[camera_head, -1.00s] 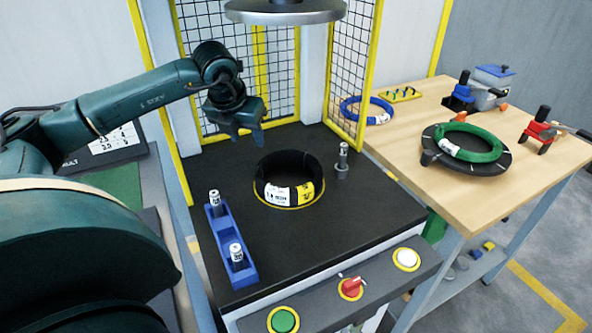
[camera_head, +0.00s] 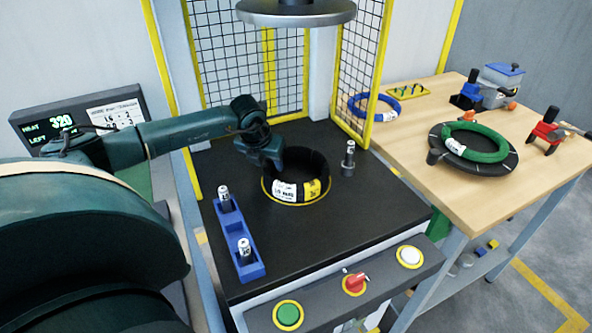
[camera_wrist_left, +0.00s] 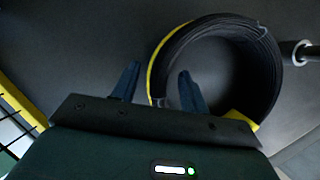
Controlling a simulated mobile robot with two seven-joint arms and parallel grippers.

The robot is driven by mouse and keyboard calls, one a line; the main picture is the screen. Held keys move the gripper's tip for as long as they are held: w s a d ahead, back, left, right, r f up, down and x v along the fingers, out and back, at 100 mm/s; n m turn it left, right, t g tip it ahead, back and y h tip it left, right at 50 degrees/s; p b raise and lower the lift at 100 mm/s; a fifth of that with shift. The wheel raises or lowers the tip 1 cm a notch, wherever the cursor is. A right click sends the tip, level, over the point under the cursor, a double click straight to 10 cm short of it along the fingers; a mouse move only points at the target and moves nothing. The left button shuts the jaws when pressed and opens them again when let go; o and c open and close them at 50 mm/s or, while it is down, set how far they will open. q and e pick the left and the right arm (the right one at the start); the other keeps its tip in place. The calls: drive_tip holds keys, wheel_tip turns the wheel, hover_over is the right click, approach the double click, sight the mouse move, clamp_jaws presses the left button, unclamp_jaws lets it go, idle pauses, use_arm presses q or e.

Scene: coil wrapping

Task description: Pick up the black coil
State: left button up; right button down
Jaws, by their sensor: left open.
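The black coil (camera_head: 318,166) lies flat on the dark table, with white and yellow labels on its front and a yellow ring around its base. My left gripper (camera_head: 278,163) is at the coil's back left edge, pointing down. In the left wrist view, its jaws (camera_wrist_left: 158,78) are open, and the near-left wall of the coil (camera_wrist_left: 262,60) lies between the two fingertips in the picture. One finger appears outside the ring and the other over its opening. I cannot tell whether they touch the coil. My right gripper is not in view.
A metal post (camera_head: 348,160) stands right of the coil. A blue holder (camera_head: 228,237) with two white-labelled cylinders sits at front left. A round metal plate (camera_head: 296,14) hangs above. Yellow-framed mesh guards (camera_head: 362,65) stand behind. The wooden bench (camera_head: 440,200) holds green and blue coils.

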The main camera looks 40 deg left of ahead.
use_arm(q)
clamp_jaws()
idle(0.4)
idle(0.9)
drive_tip(key=shift+w+r, duration=0.2)
